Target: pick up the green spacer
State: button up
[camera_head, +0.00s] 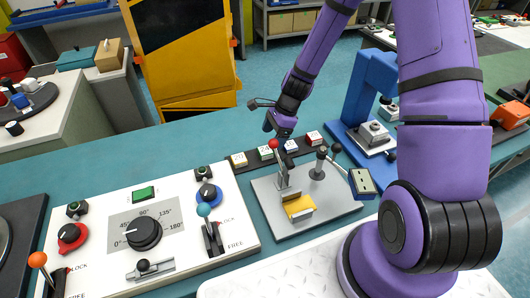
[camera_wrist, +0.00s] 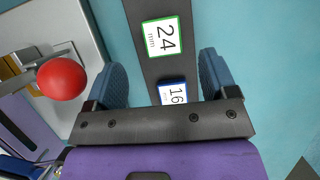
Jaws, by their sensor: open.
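The green spacer (camera_head: 265,153) is a small block with a white top marked 24 mm and a green border. It sits on a dark strip between the yellow and blue spacers. In the wrist view the green spacer (camera_wrist: 162,37) lies upright in the picture, beyond my fingertips. My gripper (camera_head: 279,131) is open, above the strip. In the wrist view my gripper's (camera_wrist: 162,65) blue fingers stand either side of the strip. The blue-bordered spacer (camera_wrist: 172,92), marked 16, shows between them, partly hidden by my gripper's dark crossbar.
The yellow spacer (camera_head: 238,160) and red spacer (camera_head: 314,138) share the strip. A grey gate fixture (camera_head: 335,205) stands in front; its red ball knob (camera_wrist: 62,79) is close beside my left finger in the wrist view. A white control panel (camera_head: 110,265) is at left.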

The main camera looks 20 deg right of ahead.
aim_at(265, 150)
jog(key=shift+x, duration=3)
jog(key=shift+w, duration=0.15)
jog(key=c, duration=1.1)
jog(key=shift+o, duration=0.2)
jog(key=shift+r, duration=0.1)
